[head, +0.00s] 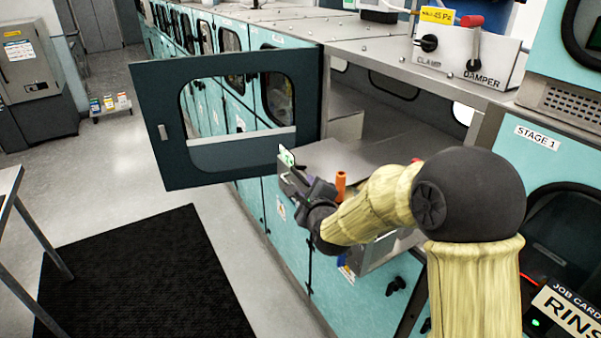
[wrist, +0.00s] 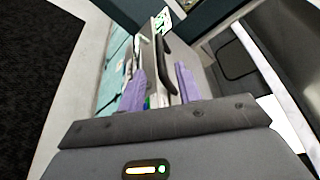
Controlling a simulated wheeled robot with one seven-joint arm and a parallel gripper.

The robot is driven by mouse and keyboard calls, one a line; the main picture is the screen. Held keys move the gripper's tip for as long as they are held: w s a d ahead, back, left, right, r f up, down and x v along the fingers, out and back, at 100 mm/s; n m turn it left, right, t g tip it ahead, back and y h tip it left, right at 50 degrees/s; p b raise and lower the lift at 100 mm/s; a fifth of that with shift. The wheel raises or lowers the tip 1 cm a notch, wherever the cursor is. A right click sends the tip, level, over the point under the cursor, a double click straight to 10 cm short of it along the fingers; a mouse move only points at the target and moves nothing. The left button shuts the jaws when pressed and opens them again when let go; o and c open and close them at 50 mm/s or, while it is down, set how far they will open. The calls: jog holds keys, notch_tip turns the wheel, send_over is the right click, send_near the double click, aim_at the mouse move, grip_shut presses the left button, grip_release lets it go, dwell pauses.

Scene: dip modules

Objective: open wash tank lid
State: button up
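A flat grey metal lid (head: 335,158), which looks like the wash tank lid, lies level at the front of the open bay; my arm hides part of it. A green-and-white tag (head: 287,156) stands at its near left corner and also shows in the wrist view (wrist: 161,20). My gripper (head: 293,178) is at that front edge. In the wrist view its purple fingers (wrist: 161,88) are apart, and a dark bar handle (wrist: 168,62) lies ahead, in line with the space between them. I cannot tell whether the fingertips reach around it.
A dark-framed windowed door (head: 240,172) hangs open left of the bay. An orange upright piece (head: 340,186) stands beside my forearm. A control box (head: 468,55) marked CLAMP and DAMPER sits above. A black mat (head: 150,275) lies on the open floor at left.

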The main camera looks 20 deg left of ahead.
aim_at(302, 180)
jog(key=p+x, duration=0.3)
jog(key=x, duration=0.5)
jog(key=shift+w, duration=0.1)
grip_shut()
